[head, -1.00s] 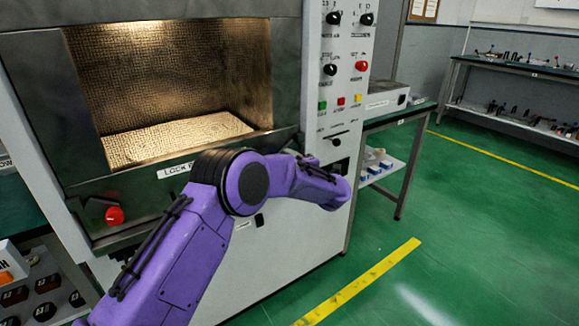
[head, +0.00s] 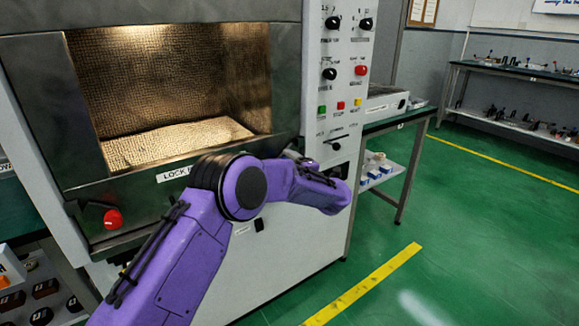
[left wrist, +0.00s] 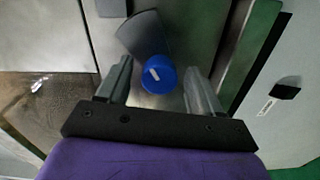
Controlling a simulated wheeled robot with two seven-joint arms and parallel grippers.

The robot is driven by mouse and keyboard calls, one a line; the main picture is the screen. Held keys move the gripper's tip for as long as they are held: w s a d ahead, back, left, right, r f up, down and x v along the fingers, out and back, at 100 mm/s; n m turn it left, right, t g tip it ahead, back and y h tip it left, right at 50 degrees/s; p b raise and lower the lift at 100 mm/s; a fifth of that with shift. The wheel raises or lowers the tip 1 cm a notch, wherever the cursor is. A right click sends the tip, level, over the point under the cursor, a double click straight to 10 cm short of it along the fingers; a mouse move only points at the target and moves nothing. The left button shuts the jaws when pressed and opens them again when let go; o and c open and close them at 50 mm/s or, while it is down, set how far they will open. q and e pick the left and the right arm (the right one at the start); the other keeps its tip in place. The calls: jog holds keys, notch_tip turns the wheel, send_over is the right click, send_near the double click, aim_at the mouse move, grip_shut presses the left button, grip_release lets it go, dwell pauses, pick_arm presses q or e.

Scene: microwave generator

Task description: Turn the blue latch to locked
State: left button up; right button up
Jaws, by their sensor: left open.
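The blue latch (left wrist: 160,82) is a round blue knob with a short white mark, seen in the left wrist view. A dark grey flap-like piece (left wrist: 142,32) shows just beyond it. My left gripper (left wrist: 159,70) is open, with one finger on each side of the blue latch. I see gaps between the fingers and the knob, and cannot tell how deep the fingers reach. In the head view my purple left arm crosses the front of the microwave generator (head: 290,255), and hides the blue latch and my left gripper. My right gripper is not in view.
A red knob (head: 113,219) sits at the lower left of the generator's chamber front. A control panel (head: 338,85) with black knobs and coloured buttons is at the right. A bench (head: 405,118) stands beyond it. The green floor (head: 470,220) at right is clear.

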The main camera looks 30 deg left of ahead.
pick_arm(q)
jog(key=v, duration=1)
jog(key=shift+s+d+b, duration=0.15)
jog(key=shift+d+b, duration=0.1)
jog(key=shift+b, duration=0.05)
jog(key=shift+f, duration=0.1)
jog(key=s+d+f+m+t+h+p, duration=0.25)
jog(key=s+f+m+h, duration=0.25)
jog(key=f+m, duration=0.45)
jog(key=s+d+f+m+t+h+p, duration=0.1)
jog(key=s+f+m+t+h, duration=0.3)
jog(key=f+m, duration=0.55)
jog(key=s+f+m+g+h+p, duration=0.1)
jog(key=s+f+g, duration=0.2)
jog(key=s, duration=0.8)
jog(key=s+a+f+m+g+h+p, duration=0.1)
jog(key=s+f+g+p, duration=0.1)
jog(key=s, duration=0.9)
jog(key=s+f+m+g+h+p, duration=0.2)
jog(key=s+f+g, duration=0.3)
jog(key=s, duration=0.6)
jog(key=shift+s+a+f, duration=0.3)
jog(key=shift+s+a, duration=0.05)
jog(key=shift+a, duration=0.05)
